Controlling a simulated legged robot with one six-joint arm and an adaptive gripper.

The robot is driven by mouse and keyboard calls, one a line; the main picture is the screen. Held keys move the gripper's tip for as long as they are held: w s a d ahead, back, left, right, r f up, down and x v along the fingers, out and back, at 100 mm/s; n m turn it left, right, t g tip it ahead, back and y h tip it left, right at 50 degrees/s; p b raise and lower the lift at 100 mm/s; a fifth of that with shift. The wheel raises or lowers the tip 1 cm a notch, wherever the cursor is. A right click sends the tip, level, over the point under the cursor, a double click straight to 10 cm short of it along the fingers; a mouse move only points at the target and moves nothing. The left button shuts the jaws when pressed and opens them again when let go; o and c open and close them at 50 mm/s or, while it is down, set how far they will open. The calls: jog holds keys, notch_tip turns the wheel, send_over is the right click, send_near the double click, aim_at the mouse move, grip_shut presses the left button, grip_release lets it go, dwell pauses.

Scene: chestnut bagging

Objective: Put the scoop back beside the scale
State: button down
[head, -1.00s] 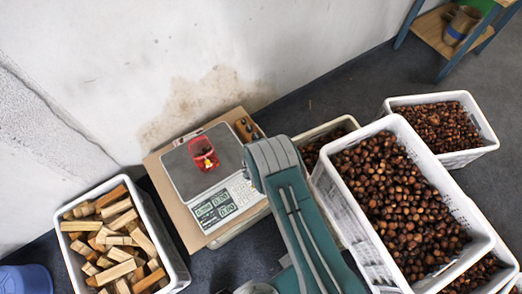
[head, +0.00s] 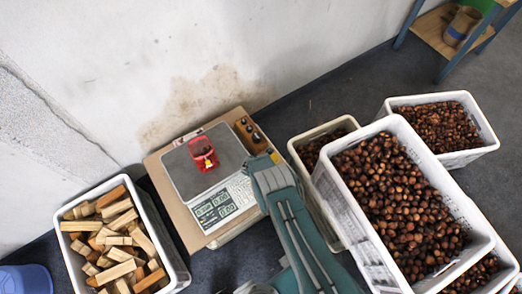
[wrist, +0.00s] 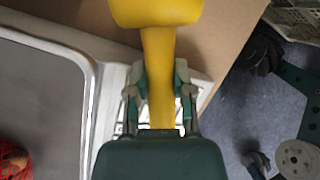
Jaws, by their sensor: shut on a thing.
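The scoop (wrist: 158,65) is yellow, with its handle between my gripper's fingers and its wide end at the top of the wrist view. My gripper (wrist: 160,98) is shut on the handle, over the board beside the scale's edge. In the head view my arm hides most of the scoop and gripper. The scale (head: 230,150) has a grey pan and a lit display panel; its pan (wrist: 40,85) fills the left of the wrist view. I cannot tell whether the scoop touches the board.
The brown board (head: 165,190) under the scale carries small dark weights (head: 250,130). A crate of wood pieces (head: 68,210) is at left. White crates of chestnuts (head: 322,190) stand close at right.

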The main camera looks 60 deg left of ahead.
jog(key=shift+f, duration=0.35)
jog(key=shift+d+f, duration=0.1)
jog(key=shift+f, duration=0.1)
jog(key=c, duration=0.6)
grip_release()
jog(key=shift+o, duration=0.6)
jog(key=shift+f, duration=0.1)
